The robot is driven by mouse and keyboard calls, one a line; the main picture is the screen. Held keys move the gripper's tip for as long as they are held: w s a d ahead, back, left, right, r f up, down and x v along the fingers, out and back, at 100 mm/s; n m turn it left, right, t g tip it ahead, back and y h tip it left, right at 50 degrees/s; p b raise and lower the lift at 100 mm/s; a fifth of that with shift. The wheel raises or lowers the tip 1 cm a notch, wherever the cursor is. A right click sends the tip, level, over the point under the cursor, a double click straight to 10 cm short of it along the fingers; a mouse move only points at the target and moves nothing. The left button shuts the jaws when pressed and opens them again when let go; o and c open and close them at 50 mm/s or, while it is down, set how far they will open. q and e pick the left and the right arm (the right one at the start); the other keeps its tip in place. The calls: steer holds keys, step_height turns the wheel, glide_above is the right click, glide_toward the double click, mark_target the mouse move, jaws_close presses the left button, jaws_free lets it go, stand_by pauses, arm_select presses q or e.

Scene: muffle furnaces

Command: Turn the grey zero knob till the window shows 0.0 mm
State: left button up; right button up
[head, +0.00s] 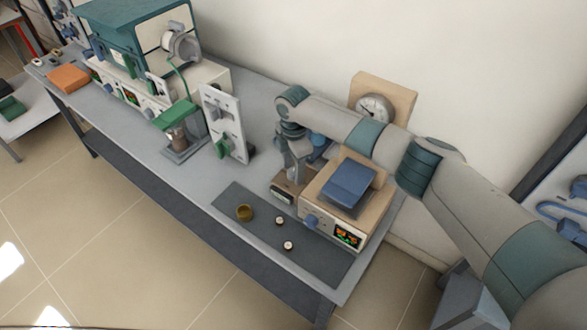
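My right gripper (297,174) comes down from the arm at the right and points at a small brown box that has a dark window (283,194) on its front. The fingers are close to the top of this box; I cannot tell whether they touch it or hold anything. The window's figures are too small to read. No grey knob can be picked out; it may be hidden by the gripper. My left gripper is not in view.
A round dial (374,107) stands behind. A dark mat (322,258) holds small pots in front. A white panel (225,124) stands to the left.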

steer(key=c, duration=0.9)
steer(key=shift+r+m+p, duration=0.1)
steer(key=shift+m+p, duration=0.2)
steer(key=shift+m, duration=0.2)
steer(key=m+p, duration=0.2)
steer(key=m, duration=0.1)
steer(key=m+p, duration=0.2)
steer(key=m, duration=0.3)
steer(key=shift+p, duration=0.4)
steer(key=m+p, duration=0.3)
steer(key=m, duration=0.2)
steer(key=shift+m+p, duration=0.65)
steer(key=shift+m, duration=1.25)
